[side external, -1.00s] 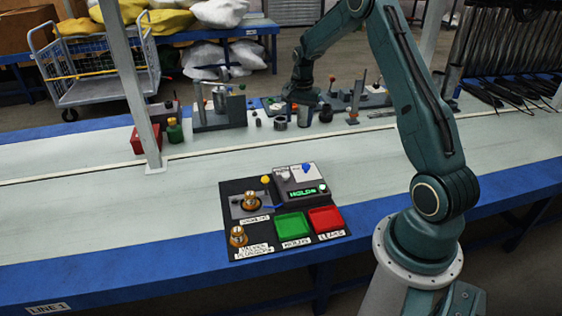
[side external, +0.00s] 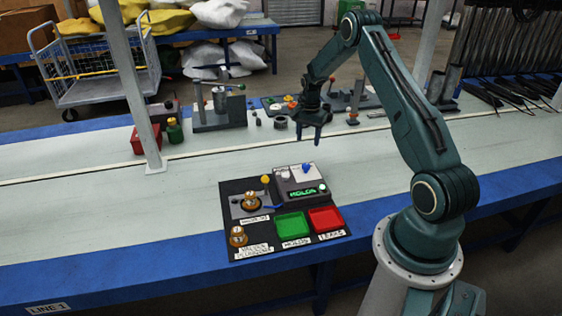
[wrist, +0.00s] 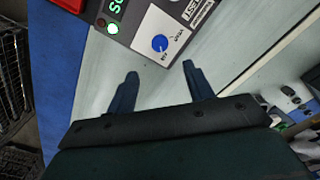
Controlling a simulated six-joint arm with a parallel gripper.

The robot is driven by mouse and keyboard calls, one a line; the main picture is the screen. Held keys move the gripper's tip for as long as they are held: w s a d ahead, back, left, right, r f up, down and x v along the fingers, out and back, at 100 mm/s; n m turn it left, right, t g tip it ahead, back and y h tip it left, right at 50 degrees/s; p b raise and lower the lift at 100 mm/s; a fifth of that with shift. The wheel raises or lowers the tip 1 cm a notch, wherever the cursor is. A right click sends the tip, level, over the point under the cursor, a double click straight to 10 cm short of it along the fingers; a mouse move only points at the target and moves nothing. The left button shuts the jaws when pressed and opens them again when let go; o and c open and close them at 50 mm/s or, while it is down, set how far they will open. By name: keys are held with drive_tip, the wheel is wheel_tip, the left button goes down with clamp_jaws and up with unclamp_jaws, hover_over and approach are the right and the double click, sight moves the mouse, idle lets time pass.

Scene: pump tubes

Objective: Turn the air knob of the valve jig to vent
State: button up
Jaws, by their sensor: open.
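The valve jig (side external: 233,207) is a dark board on the near bench. The blue air knob (side external: 306,167) sits on a white plate at its back right. In the wrist view the round blue knob (wrist: 160,43) stands beside small printed labels, and its pointer direction is too small to tell. My gripper (side external: 309,140) hangs above the bench, behind the jig and apart from the knob. In the wrist view my gripper (wrist: 161,72) has its two fingers spread and empty, with the knob beyond the gap between the fingertips.
The jig carries a lit green display (side external: 303,192), a green tray (side external: 292,225), a red tray (side external: 326,219), brass fittings (side external: 237,236) and a yellow ball-topped lever (side external: 265,180). A post (side external: 143,110) stands to the left. Other fixtures (side external: 220,108) stand on the back bench.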

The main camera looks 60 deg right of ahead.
sight(306, 165)
wheel_tip(306, 165, down, 12)
drive_tip(key=shift+r, duration=0.15)
idle(0.4)
drive_tip(key=c, duration=1)
